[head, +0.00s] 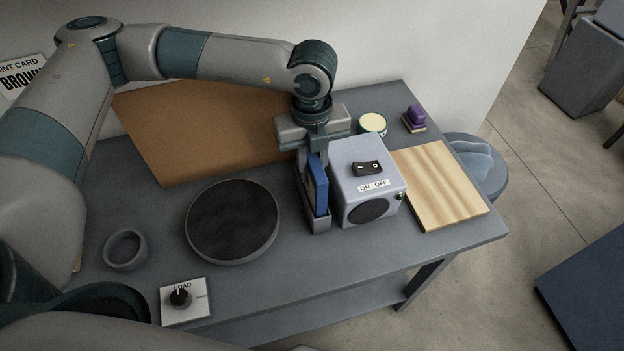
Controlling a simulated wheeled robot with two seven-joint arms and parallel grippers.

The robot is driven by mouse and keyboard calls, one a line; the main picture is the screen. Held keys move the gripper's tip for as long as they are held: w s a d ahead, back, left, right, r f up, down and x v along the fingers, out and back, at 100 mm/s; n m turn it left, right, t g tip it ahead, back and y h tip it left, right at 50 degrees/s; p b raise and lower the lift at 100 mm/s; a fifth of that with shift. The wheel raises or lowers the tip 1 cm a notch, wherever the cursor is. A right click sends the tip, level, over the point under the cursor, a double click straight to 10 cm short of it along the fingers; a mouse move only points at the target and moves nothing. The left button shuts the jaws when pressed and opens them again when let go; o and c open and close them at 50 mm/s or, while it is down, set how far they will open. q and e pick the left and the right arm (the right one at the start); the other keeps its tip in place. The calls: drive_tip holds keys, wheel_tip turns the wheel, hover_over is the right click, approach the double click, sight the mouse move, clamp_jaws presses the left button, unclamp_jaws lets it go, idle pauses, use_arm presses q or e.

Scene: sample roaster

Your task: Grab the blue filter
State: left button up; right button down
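The blue filter (319,187) stands upright in a narrow grey holder (319,226), against the left side of a pale box-shaped machine. My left gripper (314,160) points straight down over the filter, with its fingers at the filter's upper part. The gripper body hides the filter's top edge. The fingers and the holder are a similar grey, so I cannot tell whether the fingers are closed on the filter. My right gripper is not in view.
The pale machine (366,160) with an on/off switch stands close on the right. A round dark tray (232,222), grey ring (126,250), load dial (184,300), wooden board (440,185), cream-topped tin (372,123) and purple object (415,117) are on the table. A brown board (205,130) lies behind.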

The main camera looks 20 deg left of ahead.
use_arm(q)
clamp_jaws()
